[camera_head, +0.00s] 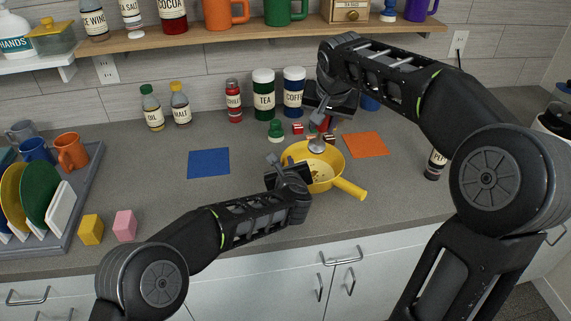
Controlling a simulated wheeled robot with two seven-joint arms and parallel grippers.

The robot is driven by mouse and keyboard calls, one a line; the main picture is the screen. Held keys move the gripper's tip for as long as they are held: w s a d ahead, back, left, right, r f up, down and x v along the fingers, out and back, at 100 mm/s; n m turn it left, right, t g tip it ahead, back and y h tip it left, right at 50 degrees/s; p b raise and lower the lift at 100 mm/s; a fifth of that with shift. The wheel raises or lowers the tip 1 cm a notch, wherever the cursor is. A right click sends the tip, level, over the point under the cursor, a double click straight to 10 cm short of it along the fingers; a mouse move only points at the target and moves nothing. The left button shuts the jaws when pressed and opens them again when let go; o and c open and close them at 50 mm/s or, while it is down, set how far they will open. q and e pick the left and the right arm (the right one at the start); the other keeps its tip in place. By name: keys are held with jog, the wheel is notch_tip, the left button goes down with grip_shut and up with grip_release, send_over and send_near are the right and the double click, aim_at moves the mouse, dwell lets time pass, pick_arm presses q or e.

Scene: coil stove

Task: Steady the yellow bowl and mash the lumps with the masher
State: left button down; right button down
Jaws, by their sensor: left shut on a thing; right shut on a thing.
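The yellow bowl (338,160) stands on the grey counter and has a handle pointing to the lower right. Small lumps (322,173) lie inside it. My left gripper (284,168) is at the bowl's left rim and is shut on the bowl; the arm partly hides the contact. The masher (316,146) has a grey round head, which is over the bowl's far inner side. I cannot tell whether the head touches the lumps. My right gripper (325,112) is above and behind the bowl, shut on the masher, whose grip is mostly hidden by the gripper.
A blue mat (208,163) lies left of the bowl and an orange mat (365,145) right of it. Jars, including the tea jar (263,95), stand behind. A dish rack (75,215) fills the left end. Yellow (91,229) and pink (125,225) blocks sit near the front edge.

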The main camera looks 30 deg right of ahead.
pick_arm(q)
jog(key=shift+f, duration=0.1)
dwell(0.4)
jog(key=c, duration=1.3)
grip_release()
jog(key=shift+s+a, duration=0.1)
jog(key=v, duration=1.1)
jog(key=shift+s+a, duration=0.1)
jog(key=shift+s, duration=0.25)
